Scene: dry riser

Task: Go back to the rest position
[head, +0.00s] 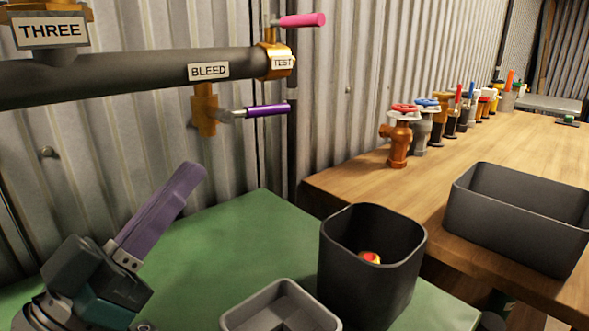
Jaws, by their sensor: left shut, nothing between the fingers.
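My left gripper (186,178) is at the lower left in the head view. Its purple fingers are shut with nothing between them and point up and to the right. It is in front of the corrugated wall, apart from the pipe above and to the left of the grey and black containers. My right gripper is not in view.
A dark pipe (130,75) with a purple BLEED lever (268,110) and a pink TEST lever (302,20) runs above. The green table (225,235) bears a grey tray (240,318) and a black bin (340,270). A wooden bench (385,205) holds several valves and a dark crate (510,230).

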